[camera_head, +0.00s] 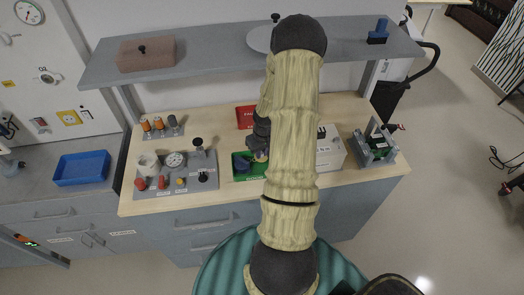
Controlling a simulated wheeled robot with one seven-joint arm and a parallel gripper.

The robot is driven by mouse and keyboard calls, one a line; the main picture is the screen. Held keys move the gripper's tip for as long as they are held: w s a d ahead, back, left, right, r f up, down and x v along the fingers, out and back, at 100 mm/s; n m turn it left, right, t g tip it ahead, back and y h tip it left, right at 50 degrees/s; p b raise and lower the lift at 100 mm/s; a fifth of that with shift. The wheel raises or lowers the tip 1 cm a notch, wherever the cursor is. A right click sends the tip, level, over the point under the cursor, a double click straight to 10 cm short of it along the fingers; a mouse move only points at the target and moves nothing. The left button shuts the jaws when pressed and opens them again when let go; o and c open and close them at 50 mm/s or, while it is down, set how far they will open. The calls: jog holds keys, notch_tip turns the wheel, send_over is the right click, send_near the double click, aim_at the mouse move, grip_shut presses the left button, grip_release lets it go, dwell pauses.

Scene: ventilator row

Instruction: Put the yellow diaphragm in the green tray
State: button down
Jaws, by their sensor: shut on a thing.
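The green tray (249,177) is on the wooden bench top, left of my arm, which hides its right part. A dark blue round thing (243,163) lies in its left part. My gripper (260,155) is over the right side of the tray, partly behind my arm. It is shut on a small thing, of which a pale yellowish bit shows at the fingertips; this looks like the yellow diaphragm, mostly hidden. I cannot tell whether it touches the tray.
A red tray (245,117) lies behind the green one. A grey panel (176,185) with a gauge and knobs is to the left, and a white box (330,155) and a grey device (376,147) to the right. A grey shelf (210,50) hangs above the bench.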

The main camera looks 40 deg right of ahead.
jog(key=shift+f+b, duration=0.3)
jog(key=shift+f, duration=0.1)
jog(key=shift+f, duration=0.1)
jog(key=shift+f, duration=0.15)
jog(key=c, duration=1.4)
grip_release()
jog(key=shift+s, duration=0.1)
jog(key=shift+c, duration=0.2)
jog(key=shift+o, duration=0.3)
